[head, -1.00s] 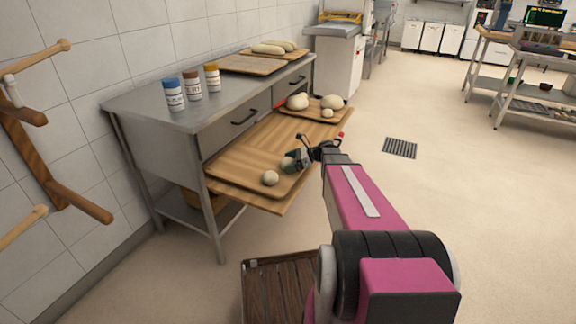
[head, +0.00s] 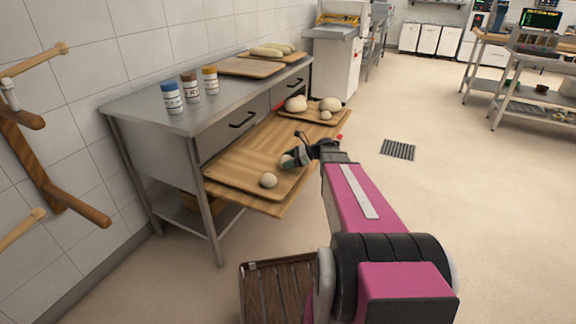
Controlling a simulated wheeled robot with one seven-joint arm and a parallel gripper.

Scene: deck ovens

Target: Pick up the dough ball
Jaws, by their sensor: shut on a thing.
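A pale dough ball (head: 287,161) is between the fingers of my gripper (head: 291,160), which is shut on it. The ball is partly hidden by the fingers. It is at the right part of the near wooden tray (head: 228,180); I cannot tell whether it touches the tray.
The tray lies on a pulled-out wooden board (head: 262,137) under the steel table (head: 150,101). A farther tray (head: 314,121) holds several dough pieces. Three jars stand on the table, with the middle jar (head: 190,87) brown-capped. Open floor (head: 450,200) lies to the right.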

